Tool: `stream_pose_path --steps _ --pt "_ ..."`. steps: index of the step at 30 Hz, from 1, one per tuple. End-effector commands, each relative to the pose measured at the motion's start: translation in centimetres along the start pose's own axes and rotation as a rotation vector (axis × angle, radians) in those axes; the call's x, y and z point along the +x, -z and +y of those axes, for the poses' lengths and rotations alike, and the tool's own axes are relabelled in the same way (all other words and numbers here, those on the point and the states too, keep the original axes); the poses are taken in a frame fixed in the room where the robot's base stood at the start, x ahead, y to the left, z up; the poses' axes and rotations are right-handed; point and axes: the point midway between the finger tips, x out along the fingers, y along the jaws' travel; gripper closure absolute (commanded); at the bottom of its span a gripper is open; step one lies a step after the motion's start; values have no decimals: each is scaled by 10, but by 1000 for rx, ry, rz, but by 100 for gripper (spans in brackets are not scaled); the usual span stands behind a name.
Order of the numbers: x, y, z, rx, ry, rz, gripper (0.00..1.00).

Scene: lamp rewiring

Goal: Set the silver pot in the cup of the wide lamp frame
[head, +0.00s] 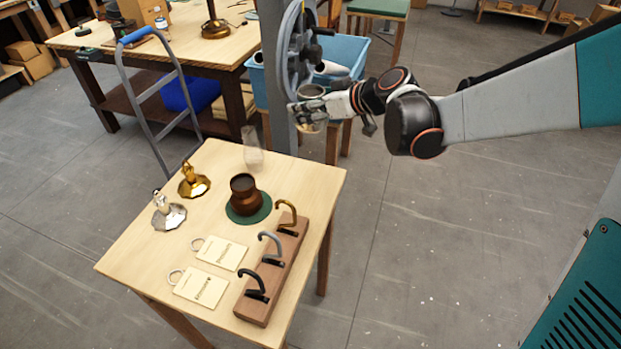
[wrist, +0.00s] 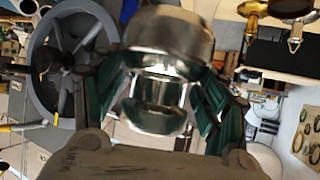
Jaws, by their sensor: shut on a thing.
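The silver pot (wrist: 168,38) is a shiny, waisted metal piece held between the teal finger pads of my gripper (wrist: 160,98). In the head view my gripper (head: 308,108) is shut around the pot (head: 312,91), raised in the air beyond the small table's far right corner, beside the grey post. I cannot make out a wide lamp frame or its cup for certain in either view. A brass lamp base (head: 193,183) and a silver lamp base (head: 168,214) stand at the small table's left side.
The small table (head: 140,250) holds a brown pot (head: 244,195) on a green mat, a clear glass piece (head: 253,150), two tags and a hook rack (head: 263,305). A grey wheel (head: 294,45) on a post (head: 274,75) stands close to my gripper. A blue bin (head: 345,52) is behind.

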Motion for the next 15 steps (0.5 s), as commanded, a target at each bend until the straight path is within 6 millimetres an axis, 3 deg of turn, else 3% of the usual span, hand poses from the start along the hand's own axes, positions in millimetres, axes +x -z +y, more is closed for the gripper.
stream_pose_path --steps 10,15 --pt "2 0 -2 -3 5 1 71" --pt "15 -24 -1 -3 5 0 71"
